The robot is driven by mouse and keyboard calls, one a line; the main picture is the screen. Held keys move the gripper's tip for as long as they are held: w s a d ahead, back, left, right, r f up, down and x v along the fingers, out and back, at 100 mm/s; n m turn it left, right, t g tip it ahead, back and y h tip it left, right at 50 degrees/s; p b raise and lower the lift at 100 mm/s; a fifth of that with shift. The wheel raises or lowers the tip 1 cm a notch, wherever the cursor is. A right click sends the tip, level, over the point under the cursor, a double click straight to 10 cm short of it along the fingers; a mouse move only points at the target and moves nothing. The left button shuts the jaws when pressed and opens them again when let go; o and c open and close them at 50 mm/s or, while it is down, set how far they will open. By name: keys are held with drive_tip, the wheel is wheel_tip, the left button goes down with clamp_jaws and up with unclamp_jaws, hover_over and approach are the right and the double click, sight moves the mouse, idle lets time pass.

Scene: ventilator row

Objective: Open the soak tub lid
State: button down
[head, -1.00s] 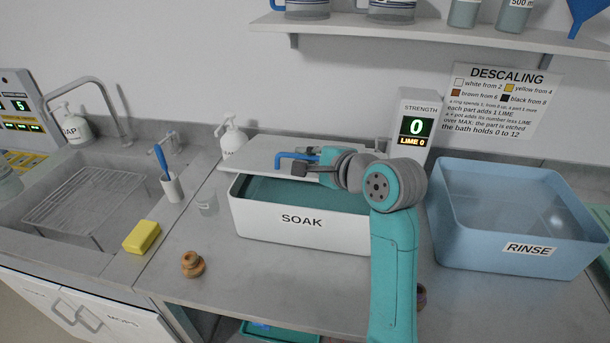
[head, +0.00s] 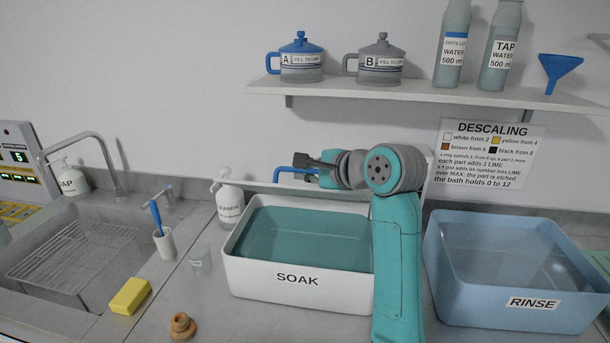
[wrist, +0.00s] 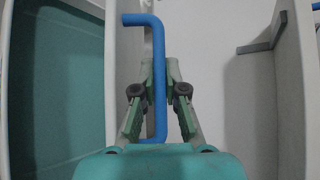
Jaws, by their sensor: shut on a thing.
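The white soak tub (head: 298,281) stands on the counter with its top open, showing teal liquid (head: 305,235). Its pale lid (head: 265,187) stands raised along the tub's back edge, partly hidden by my arm. The blue bar handle (head: 284,170) is on the lid. My gripper (head: 312,162) is at the handle, behind the tub. In the wrist view my gripper (wrist: 158,98) has its two fingers on either side of the blue handle (wrist: 158,75), shut on it. The lid also shows edge-on in the wrist view (wrist: 128,65).
The blue rinse tub (head: 510,303) is at the right. A shelf (head: 420,94) with pots and bottles hangs above the lid.

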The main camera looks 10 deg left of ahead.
drive_tip(key=c, duration=1.5)
unclamp_jaws()
drive_tip(key=v, duration=1.2)
